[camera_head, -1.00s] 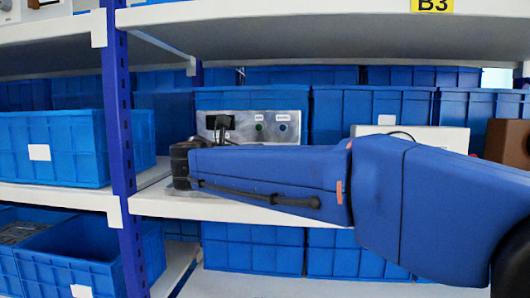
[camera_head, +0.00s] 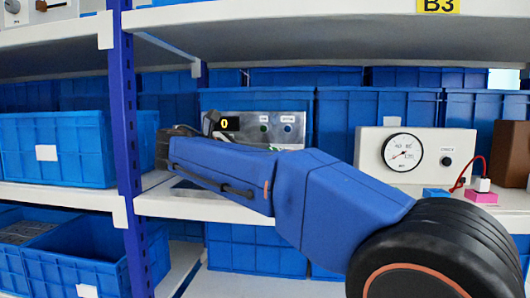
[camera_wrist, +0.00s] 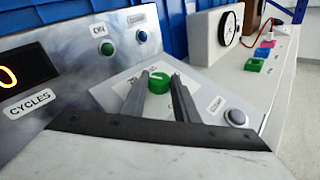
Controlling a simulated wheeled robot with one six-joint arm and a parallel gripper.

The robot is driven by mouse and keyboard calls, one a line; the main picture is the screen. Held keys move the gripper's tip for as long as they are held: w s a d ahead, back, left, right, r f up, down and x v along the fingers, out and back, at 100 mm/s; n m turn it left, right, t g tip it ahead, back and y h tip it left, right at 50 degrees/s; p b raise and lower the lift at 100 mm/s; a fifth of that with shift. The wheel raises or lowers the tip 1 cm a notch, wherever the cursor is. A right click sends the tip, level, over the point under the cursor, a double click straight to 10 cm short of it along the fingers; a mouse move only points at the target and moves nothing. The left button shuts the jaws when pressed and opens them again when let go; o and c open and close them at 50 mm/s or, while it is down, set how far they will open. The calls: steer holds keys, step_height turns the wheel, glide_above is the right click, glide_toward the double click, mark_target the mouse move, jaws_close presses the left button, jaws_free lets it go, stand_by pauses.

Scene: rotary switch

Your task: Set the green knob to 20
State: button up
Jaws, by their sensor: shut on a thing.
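In the wrist view the green knob (camera_wrist: 160,86) sits on the sloped metal panel of the switch box, with a small white mark near its top. The two dark fingers of my gripper (camera_wrist: 162,80) are around the knob, shut on it, and hide part of it and most markings of its scale. A display at the left (camera_wrist: 8,76) shows 0, above a label reading CYCLES. The display also shows 0 in the head view (camera_head: 230,124). There my arm hides the knob and the lower panel.
Behind the knob are a green button (camera_wrist: 107,48) labelled ON and a blue button (camera_wrist: 142,36). A grey button (camera_wrist: 236,117) is right of the knob. A white gauge box (camera_head: 370,150) stands further right. A blue shelf post (camera_head: 123,150) is left of my wrist.

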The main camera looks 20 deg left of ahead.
steer(key=o, duration=1.1)
steer(key=shift+c, duration=0.2)
steer(key=v, duration=1.7)
steer(key=shift+s+a+r, duration=0.1)
steer(key=shift+a, duration=0.05)
steer(key=shift+s, duration=0.1)
